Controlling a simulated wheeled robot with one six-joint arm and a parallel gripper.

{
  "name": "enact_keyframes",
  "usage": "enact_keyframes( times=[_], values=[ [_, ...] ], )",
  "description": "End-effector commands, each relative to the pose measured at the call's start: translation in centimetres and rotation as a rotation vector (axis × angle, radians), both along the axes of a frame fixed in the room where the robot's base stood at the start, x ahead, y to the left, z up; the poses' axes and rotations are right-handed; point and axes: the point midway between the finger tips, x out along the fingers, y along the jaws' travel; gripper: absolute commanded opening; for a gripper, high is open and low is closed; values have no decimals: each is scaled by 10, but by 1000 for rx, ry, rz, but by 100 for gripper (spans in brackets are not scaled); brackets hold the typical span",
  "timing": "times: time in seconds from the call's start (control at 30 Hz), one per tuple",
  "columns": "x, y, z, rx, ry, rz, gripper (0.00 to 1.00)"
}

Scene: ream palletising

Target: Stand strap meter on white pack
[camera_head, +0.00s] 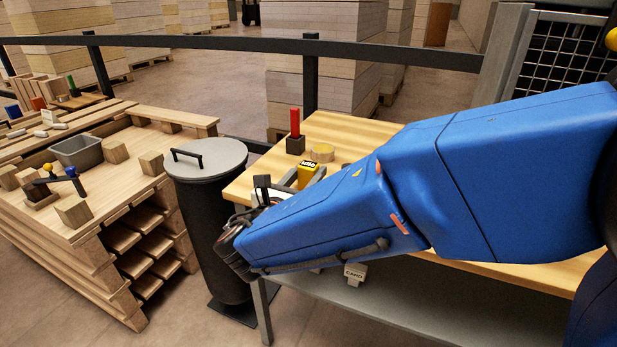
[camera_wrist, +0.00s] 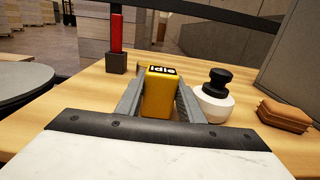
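The fingers are close along both sides. I cannot tell whether they press on it. In the head view, my blue arm hides part of the table. I cannot clearly identify the white pack. Small white pieces (camera_head: 42,133) lie on the pallet stack at the left, and a white item marked CARD (camera_head: 355,273) shows below the tabletop.
A red post on a dark block (camera_wrist: 116,45) stands behind left. A white jar with a black knob (camera_wrist: 215,102) is close right of my gripper, with a brown stack (camera_wrist: 284,114) beyond. A dark lidded bin (camera_head: 207,162) stands between table and pallets.

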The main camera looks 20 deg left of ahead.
Motion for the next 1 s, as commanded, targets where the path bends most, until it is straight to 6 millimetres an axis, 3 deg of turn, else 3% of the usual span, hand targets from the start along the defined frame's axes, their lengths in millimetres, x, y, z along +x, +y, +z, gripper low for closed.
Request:
enact_keyframes(
  times=[0.07, 0.37, 0.8, 1.0],
  values=[
    [0, 0, 0, 0, 0, 0, 6],
    [0, 0, 8, 3, -1, 0, 6],
    [0, 0, 81, 4, -1, 0, 6],
    [0, 0, 98, 2, -1, 0, 6]
  ],
)
